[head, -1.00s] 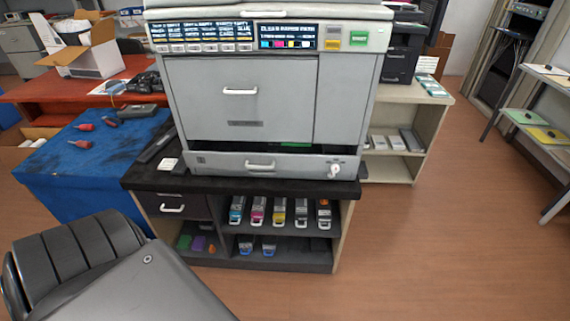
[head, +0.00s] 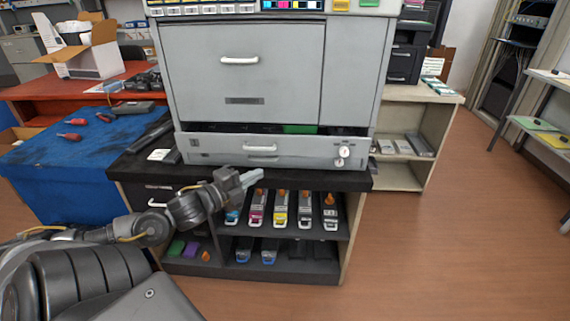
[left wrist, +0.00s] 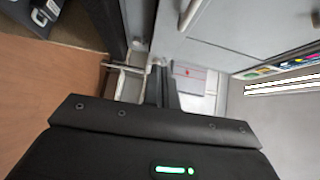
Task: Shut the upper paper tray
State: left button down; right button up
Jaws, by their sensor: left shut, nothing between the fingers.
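The grey copier (head: 240,70) stands on a black-topped cabinet. A low grey tray front (head: 220,150) with a white handle (head: 260,148) runs along its base. A dark gap with a green patch (head: 300,129) shows above this front. I cannot tell how far it stands out, or whether a second tray lies behind it. My left gripper (head: 250,178) is shut and empty, below and in front of the tray front. In the left wrist view its fingertips (left wrist: 158,68) point toward the copier's grey body and a white surface with a red mark (left wrist: 188,72). My right gripper is not in view.
The cabinet's black top edge (head: 290,179) lies just beside my left gripper. Toner cartridges (head: 280,208) stand on the shelf below. A blue table (head: 50,175) is at left, a beige shelf (head: 400,174) at right. The floor (head: 470,240) at right is clear.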

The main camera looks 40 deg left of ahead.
pick_arm(q)
jog(key=d+r, duration=0.1)
jog(key=b, duration=0.1)
send_near(295, 148)
jog(key=w+d, duration=0.3)
jog(key=shift+w+a+m+h, duration=0.3)
jog(key=shift+w+a+h, duration=0.1)
jog(key=shift+w+a, duration=0.85)
jog(key=shift+w, duration=0.1)
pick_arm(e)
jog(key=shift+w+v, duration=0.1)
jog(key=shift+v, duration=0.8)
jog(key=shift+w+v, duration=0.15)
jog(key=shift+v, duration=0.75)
